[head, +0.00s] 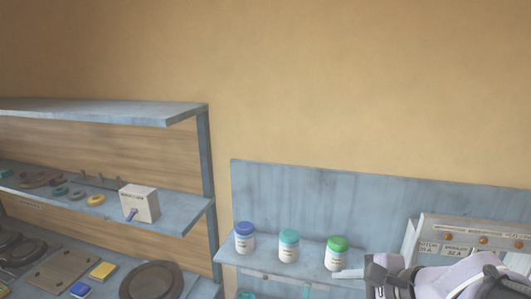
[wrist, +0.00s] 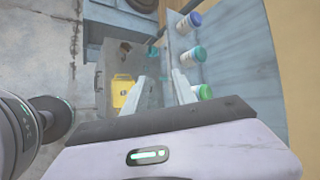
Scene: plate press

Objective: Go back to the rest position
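My gripper (wrist: 164,85) shows in the wrist view with its two pale fingers apart and nothing between them. In the head view my gripper (head: 362,274) is at the lower right, in front of the small blue shelf (head: 262,257) and close to the green-lidded jar (head: 337,253). I cannot tell from the head view whether it touches the shelf. Part of my arm runs off the bottom right corner.
A blue-lidded jar (head: 244,237) and a teal-lidded jar (head: 289,246) stand upright on the small shelf. A control panel (head: 480,240) is behind my arm. A larger shelf unit (head: 206,160) with a white box (head: 139,203) is left. A yellow object (wrist: 123,93) lies below.

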